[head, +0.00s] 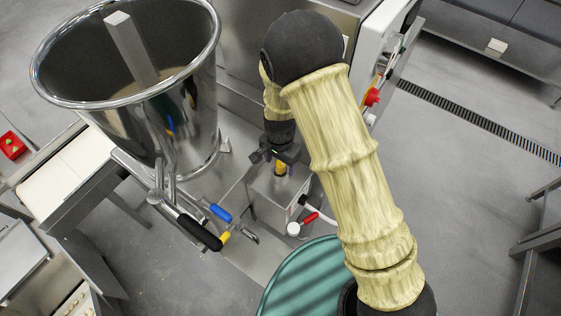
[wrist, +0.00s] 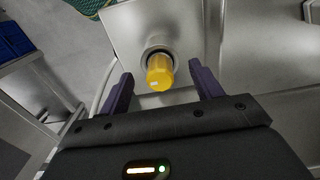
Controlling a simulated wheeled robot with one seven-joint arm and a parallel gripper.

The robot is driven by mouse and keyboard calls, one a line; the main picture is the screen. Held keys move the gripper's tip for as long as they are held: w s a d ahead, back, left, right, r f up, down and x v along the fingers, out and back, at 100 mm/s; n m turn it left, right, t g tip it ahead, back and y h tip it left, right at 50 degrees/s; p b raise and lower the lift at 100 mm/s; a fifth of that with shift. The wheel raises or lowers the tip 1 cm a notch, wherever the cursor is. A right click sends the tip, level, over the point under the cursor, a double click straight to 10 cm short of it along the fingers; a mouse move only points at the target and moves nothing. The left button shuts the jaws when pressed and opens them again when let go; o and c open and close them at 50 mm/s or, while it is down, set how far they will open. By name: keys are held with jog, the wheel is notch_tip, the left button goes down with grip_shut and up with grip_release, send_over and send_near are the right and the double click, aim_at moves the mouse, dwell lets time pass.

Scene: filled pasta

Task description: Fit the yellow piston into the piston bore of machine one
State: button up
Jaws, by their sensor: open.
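The yellow piston (wrist: 160,72) stands out of a round, dark-rimmed bore (wrist: 155,48) in the top of a steel block (wrist: 125,25). Its lower end appears to be inside the bore; how deep it sits I cannot tell. My gripper (wrist: 161,80) is open, with one dark finger on each side of the piston and visible gaps between. In the head view my gripper (head: 277,155) is above the steel block (head: 279,196), and a little of the yellow piston (head: 281,168) shows under it.
A large steel hopper (head: 195,115) stands left of the block. Blue (head: 220,213), black (head: 199,232) and red (head: 310,218) handles stick out nearby. A teal round surface (head: 300,285) is in front. A red crate (head: 12,146) is far left. Open floor lies right.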

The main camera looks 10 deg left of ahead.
jog(key=shift+r+p, duration=2.2)
jog(key=shift+r, duration=0.8)
notch_tip(320, 180, up, 17)
jog(key=b, duration=0.5)
jog(key=shift+r, duration=0.15)
jog(key=s+d+f+n+t+b, duration=0.1)
jog(key=s+d+f+b, duration=0.1)
jog(key=d, duration=0.6)
jog(key=s+d+f+n+b, duration=0.2)
jog(key=d+f+b, duration=0.2)
jog(key=d, duration=0.5)
jog(key=s+d+f+n+t+b, duration=0.1)
jog(key=s+d+f+b, duration=0.2)
jog(key=d+f, duration=0.3)
jog(key=d, duration=0.2)
jog(key=shift+d+f+t, duration=0.3)
jog(key=shift+d+f, duration=0.1)
